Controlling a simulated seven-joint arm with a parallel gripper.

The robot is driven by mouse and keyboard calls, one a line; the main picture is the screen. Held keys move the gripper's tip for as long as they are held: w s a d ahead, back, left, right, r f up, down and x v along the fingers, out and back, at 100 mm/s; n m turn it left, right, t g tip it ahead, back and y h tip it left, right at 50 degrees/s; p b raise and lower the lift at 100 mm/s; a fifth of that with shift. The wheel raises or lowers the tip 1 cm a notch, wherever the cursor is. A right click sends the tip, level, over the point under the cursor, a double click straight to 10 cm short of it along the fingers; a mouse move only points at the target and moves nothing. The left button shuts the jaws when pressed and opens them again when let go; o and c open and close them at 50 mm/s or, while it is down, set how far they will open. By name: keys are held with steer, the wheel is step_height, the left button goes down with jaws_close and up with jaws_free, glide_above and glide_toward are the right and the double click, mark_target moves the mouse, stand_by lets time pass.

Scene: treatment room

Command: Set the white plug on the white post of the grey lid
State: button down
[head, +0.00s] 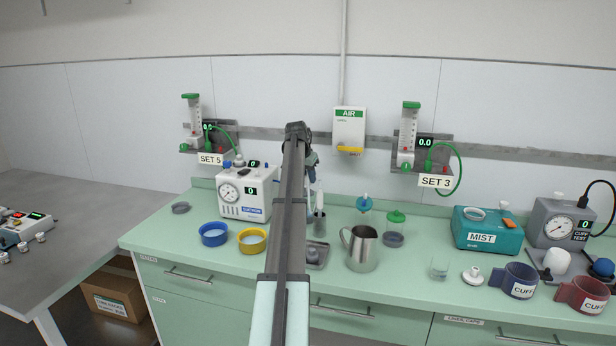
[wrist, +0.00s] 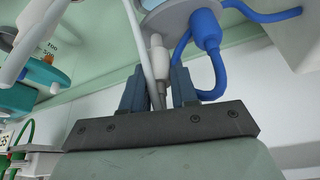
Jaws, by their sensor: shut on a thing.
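In the wrist view my gripper (wrist: 159,78) is shut on the white plug (wrist: 157,55), a slim white piece with a grey tapered end between the dark blue fingers. A thin white tube runs beside it. The grey lid (wrist: 172,12) is close beyond the fingertips, with a blue plug and curved blue tube (wrist: 206,40) on it. The white plug's far end overlaps the lid's edge in the picture. I cannot tell whether it touches or sits on the post, and the post is not clearly distinguishable. In the head view my gripper (head: 313,178) is above the counter, largely hidden by my arm, as is the lid.
A steel jug (head: 361,250), a green-lidded jar (head: 396,219) and a blue-lidded jar (head: 364,204) stand to the right. A small grey tray (head: 317,262) lies in front.

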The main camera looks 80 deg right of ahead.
steer(key=shift+f, duration=1.45)
stand_by(1.2)
steer(key=c, duration=0.8)
jaws_free()
steer(key=shift+r, duration=0.1)
steer(key=shift+r, duration=3.45)
